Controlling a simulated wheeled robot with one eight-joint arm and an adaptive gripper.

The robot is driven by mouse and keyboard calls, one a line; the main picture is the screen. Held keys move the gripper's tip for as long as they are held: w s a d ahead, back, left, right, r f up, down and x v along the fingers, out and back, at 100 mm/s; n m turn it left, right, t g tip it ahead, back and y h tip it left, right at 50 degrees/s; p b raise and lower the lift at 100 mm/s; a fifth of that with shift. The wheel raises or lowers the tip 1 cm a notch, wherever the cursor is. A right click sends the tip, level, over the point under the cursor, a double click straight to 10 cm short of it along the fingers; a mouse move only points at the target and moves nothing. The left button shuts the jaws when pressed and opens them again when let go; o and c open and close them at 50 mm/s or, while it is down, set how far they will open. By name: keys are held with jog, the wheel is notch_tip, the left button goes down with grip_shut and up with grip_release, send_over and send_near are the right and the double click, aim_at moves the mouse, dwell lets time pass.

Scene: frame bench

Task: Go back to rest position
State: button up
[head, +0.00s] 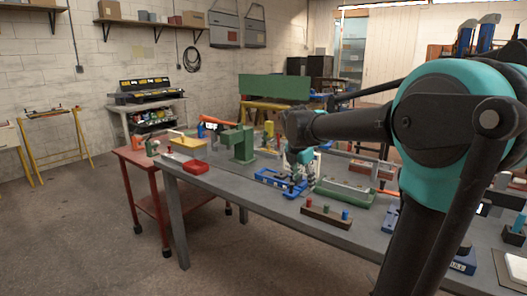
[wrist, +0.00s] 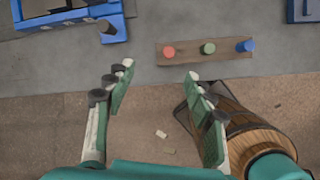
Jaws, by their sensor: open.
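My gripper (wrist: 160,85) is open in the wrist view, its two green-padded fingers apart with nothing between them. It hangs over the front edge of the grey bench (wrist: 140,60), with the floor showing below. In the head view my gripper (head: 298,170) is small and partly hidden among the things on the bench. My teal and black arm reaches in from the right and covers part of the bench.
A wooden strip with red, green and blue pegs (wrist: 205,53) lies near the bench edge. A blue frame (wrist: 68,15) is at the upper left. Open floor lies in front.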

jog(key=s+d+f+m+y, duration=0.1)
jog(key=s+d+f+m, duration=0.1)
jog(key=s+f+m, duration=0.8)
jog(key=s+d+f+m+y, duration=0.1)
jog(key=s+d+f+m, duration=0.2)
jog(key=s+f+m, duration=0.8)
jog(key=s+m, duration=0.2)
jog(key=m, duration=0.1)
jog(key=shift+s+d+m+t, duration=0.15)
jog(key=shift+m+t, duration=0.15)
